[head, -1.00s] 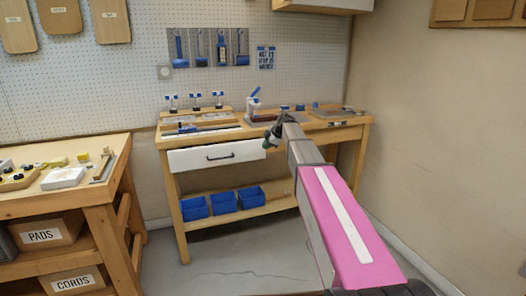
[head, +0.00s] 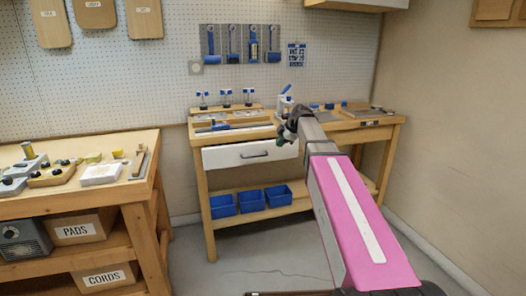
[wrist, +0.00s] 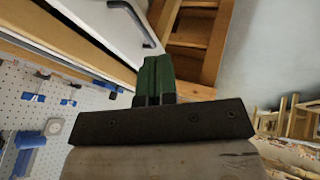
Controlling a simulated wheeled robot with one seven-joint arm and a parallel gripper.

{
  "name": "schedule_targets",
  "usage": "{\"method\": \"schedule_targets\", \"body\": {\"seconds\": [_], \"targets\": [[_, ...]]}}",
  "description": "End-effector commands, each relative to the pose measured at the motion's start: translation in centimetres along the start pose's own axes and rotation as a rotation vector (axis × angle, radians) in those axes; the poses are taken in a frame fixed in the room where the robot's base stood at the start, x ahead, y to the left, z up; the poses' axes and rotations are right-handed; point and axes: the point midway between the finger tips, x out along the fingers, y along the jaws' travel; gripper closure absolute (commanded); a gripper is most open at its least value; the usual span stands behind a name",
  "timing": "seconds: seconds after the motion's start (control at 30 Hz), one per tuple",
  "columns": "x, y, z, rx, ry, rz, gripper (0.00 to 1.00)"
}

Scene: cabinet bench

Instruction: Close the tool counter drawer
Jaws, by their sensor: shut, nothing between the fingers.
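The tool counter (head: 205,182) is a wooden bench at the back with a white-fronted drawer (head: 225,156) under its top. The drawer front has a dark bar handle (head: 254,154) and appears to stand out a little from the bench; how far is hard to tell. My gripper (head: 285,132) is near the drawer's right end, at about the height of the bench top. In the wrist view its green fingers (wrist: 154,80) are together and empty. The drawer's white front (wrist: 108,28) and handle (wrist: 134,22) lie beyond them at the top. No contact is visible.
Blue bins (head: 250,200) sit on the counter's lower shelf. Tools and small parts lie on its top. Another wooden bench (head: 75,195) with labelled boxes stands at left. A wall (head: 450,120) closes the right side.

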Motion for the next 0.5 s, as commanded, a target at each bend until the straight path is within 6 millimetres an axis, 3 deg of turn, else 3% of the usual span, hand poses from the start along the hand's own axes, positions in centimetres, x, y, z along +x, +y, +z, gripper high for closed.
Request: {"method": "schedule_targets", "body": {"seconds": [0.17,0.5], "targets": [[2.1,0.1,0.1,0.0,0.0,-0.001,1.0],[8.4,0.1,0.1,0.0,0.0,-0.002,1.0]]}}
